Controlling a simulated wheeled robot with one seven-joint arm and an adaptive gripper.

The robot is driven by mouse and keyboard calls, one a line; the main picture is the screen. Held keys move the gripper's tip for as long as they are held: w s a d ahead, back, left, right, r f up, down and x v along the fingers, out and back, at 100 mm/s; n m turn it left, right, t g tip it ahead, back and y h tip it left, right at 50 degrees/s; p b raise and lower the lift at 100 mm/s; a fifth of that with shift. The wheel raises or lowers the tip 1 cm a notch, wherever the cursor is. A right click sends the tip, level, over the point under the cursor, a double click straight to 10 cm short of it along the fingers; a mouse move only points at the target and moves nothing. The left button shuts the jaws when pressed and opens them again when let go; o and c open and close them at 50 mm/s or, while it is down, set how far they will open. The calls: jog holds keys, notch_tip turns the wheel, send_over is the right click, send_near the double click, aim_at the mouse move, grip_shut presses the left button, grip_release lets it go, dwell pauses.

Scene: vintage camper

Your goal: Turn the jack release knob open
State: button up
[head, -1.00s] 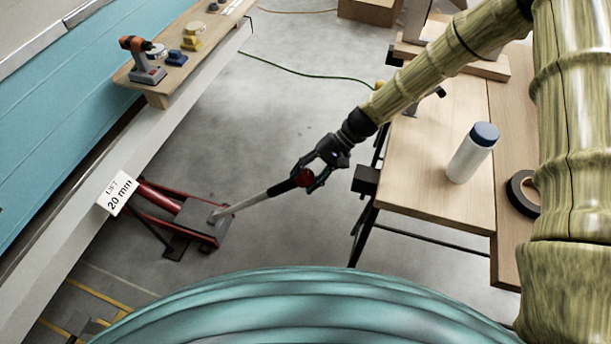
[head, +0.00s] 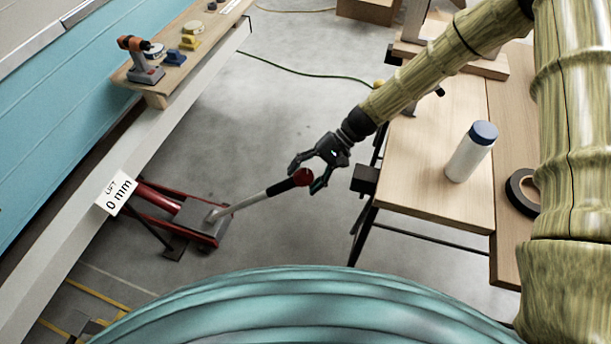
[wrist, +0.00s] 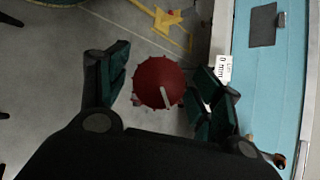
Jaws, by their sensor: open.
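The red jack release knob (head: 304,177) sits at the upper end of the jack's grey handle. In the wrist view the knob (wrist: 159,83) shows face-on, round and ridged, with a pale line on it. My gripper (head: 305,177) is open around the knob; in the wrist view its fingers (wrist: 160,88) stand on both sides with gaps. I cannot tell whether any finger touches it. The red jack (head: 185,215) stands on the floor by the camper's side. A white tag (head: 116,193) beside it reads "LIFT 0 mm".
A wooden workbench (head: 425,195) stands at right with a white bottle (head: 472,152) and a roll of black tape (head: 522,192). A wooden shelf (head: 180,72) on the camper's side holds a drill (head: 141,60). The grey floor around the handle is clear.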

aim_at(305, 173)
notch_tip(305, 173, up, 10)
jog(key=shift+f, duration=0.15)
dwell(0.3)
dwell(0.4)
